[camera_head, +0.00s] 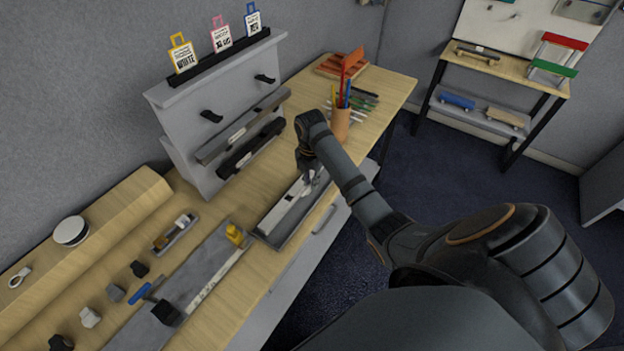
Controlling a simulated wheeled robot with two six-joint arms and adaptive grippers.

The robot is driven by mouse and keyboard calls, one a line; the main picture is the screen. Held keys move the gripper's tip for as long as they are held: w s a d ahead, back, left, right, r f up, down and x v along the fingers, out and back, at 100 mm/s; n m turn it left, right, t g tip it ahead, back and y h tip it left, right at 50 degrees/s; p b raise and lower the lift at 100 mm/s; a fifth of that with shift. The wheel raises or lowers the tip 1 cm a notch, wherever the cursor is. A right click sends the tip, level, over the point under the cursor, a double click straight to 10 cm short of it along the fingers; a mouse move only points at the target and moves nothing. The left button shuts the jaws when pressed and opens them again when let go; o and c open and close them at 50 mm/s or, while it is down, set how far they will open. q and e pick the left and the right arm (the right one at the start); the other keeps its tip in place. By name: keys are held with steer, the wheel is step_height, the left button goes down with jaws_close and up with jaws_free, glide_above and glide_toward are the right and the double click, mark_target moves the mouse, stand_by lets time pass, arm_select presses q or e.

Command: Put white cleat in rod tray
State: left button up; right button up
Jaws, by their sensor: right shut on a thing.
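The white cleat (282,213) looks to be the long pale bar lying along the long grey tray (266,240) near the table's front edge; this tray looks to be the rod tray. My right gripper (309,178) reaches down over the tray's far end and is shut at the far end of the bar. The fingertips are small and partly hidden, so the exact contact and whether the bar rests on the tray floor cannot be told. My left gripper is not in view.
A grey panel (180,130) holding dark bars stands behind the tray. A pencil cup (340,124) stands beyond the gripper. A shelf (490,64) stands at the back right.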

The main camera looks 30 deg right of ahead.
steer(key=shift+w+d+f, duration=0.1)
steer(key=shift+d+f, duration=0.1)
step_height(320, 180, down, 2)
steer(key=shift+f+p, duration=0.25)
steer(key=shift+p, duration=0.65)
steer(key=shift+f, duration=0.45)
steer(key=shift+f, duration=0.55)
steer(key=o, duration=0.8)
